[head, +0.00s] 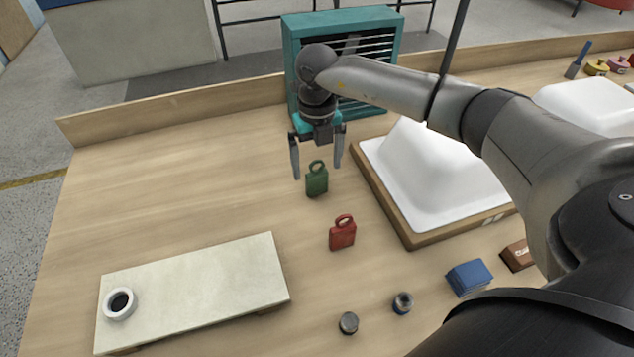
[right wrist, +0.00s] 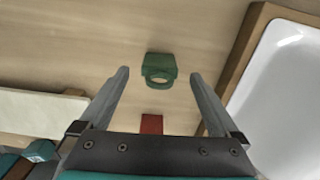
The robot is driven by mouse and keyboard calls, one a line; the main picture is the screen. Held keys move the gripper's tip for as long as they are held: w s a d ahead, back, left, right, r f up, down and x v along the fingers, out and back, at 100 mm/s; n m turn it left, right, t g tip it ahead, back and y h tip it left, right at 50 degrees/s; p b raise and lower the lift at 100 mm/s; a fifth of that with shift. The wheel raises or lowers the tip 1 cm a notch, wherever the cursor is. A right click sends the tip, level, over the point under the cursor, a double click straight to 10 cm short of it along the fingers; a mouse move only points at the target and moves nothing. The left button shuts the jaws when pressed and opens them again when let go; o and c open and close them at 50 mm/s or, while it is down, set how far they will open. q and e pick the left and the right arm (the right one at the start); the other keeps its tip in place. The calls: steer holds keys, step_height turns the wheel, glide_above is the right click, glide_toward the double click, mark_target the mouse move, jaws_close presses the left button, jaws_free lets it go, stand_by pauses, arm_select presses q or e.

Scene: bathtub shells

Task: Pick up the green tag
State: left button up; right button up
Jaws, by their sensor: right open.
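The green tag (head: 316,183) stands on the wooden table, with a ring-shaped loop on top. My right gripper (head: 317,172) is open and empty, pointing down above the green tag. In the right wrist view the green tag (right wrist: 160,70) shows ahead, between the lines of the two open fingers (right wrist: 160,80), and its loop faces the camera. I cannot tell whether the fingertips reach down to the loop. My left gripper is not in view.
A red tag (head: 342,235) stands nearer, also visible in the wrist view (right wrist: 151,124). A white tub shell on a wooden-edged board (head: 412,241) lies right. A teal slatted box (head: 292,60) stands behind. A pale board (head: 200,285) with a white ring (head: 107,309) lies front left.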

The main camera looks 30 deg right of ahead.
steer(key=shift+f, duration=0.4)
steer(key=shift+r, duration=0.1)
jaws_close()
stand_by(0.4)
